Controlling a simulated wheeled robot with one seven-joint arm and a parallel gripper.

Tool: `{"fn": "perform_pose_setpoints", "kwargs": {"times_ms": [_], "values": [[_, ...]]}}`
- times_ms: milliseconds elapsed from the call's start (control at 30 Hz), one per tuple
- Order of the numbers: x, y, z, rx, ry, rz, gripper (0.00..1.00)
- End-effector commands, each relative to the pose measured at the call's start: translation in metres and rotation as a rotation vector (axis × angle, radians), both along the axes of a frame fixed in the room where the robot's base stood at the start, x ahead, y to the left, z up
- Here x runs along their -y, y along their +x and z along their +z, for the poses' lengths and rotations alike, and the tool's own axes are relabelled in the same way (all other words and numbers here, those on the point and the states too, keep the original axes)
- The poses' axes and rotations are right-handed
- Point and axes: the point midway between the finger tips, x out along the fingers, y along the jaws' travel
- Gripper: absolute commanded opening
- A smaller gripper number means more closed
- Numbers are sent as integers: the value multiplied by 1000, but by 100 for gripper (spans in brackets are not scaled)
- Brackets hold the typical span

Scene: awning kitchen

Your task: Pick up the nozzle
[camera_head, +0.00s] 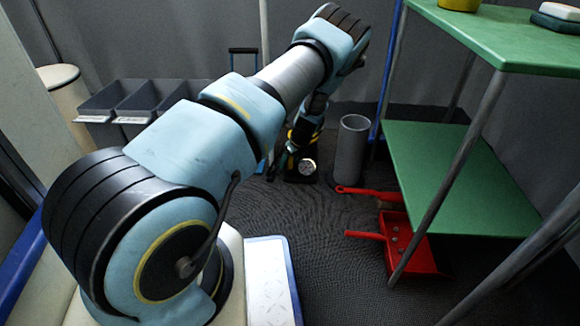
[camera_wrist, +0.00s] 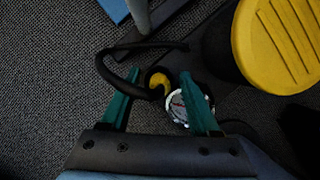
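My gripper (camera_wrist: 159,74) shows in the wrist view with its two green fingers apart. Between and beyond the fingers is a yellow ring-like part (camera_wrist: 158,80) with a black piece, joined to a curved black hose (camera_wrist: 118,62). A round silver dial-like part (camera_wrist: 177,106) shows partly behind the right finger. No contact with the fingers can be made out. I cannot tell for sure which of these parts is the nozzle. In the head view, my arm reaches to a dark and yellow device (camera_head: 300,174) on the floor, and my fingers are hard to make out there.
A yellow ridged round object (camera_wrist: 283,45) is close at the right in the wrist view. A grey cylinder bin (camera_head: 352,150) stands right of the device. A red dustpan (camera_head: 408,245) and green shelf (camera_head: 445,175) are further right. Grey bins (camera_head: 150,100) line the left.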

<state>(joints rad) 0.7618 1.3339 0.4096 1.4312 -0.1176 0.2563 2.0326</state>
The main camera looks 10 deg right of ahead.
Motion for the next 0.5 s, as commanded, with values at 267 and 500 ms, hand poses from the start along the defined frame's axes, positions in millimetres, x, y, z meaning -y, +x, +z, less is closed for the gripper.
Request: {"fn": "perform_pose_setpoints", "kwargs": {"times_ms": [267,500], "values": [[0,0,0,0,0,0,30],[0,0,0,0,0,0,3]]}}
